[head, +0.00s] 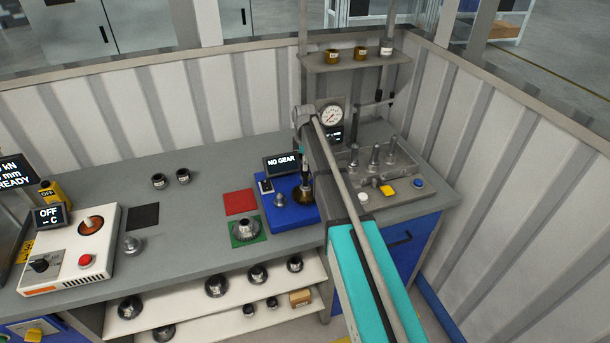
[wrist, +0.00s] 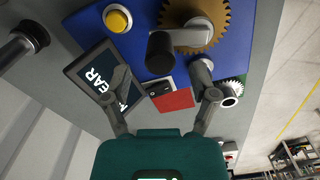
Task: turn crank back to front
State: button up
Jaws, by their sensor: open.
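The blue drive unit (head: 285,218) stands on the grey bench, with its display (head: 283,163) reading "NO GEAR". In the wrist view, the crank has a grey arm (wrist: 188,38) over a bronze toothed gear (wrist: 214,14) and a black knob (wrist: 160,54) at its left end. My gripper (wrist: 162,72) is open. Its fingers lie either side of the knob's column in the picture, with the knob just beyond the tips; contact cannot be told. In the head view my gripper (head: 304,180) is over the unit, and my arm and gripper hide much of the crank.
A red mat (head: 239,202) and a green mat (head: 235,243) with a metal gear (head: 246,229) lie left of the unit. A grey fixture with pegs (head: 375,160) stands to the right. A yellow button (wrist: 118,19) is on the unit. The display (wrist: 100,78) is close to one finger.

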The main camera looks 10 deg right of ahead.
aim_at(305, 184)
jog(key=shift+f+b, duration=1.7)
jog(key=shift+f, duration=0.3)
grip_shut()
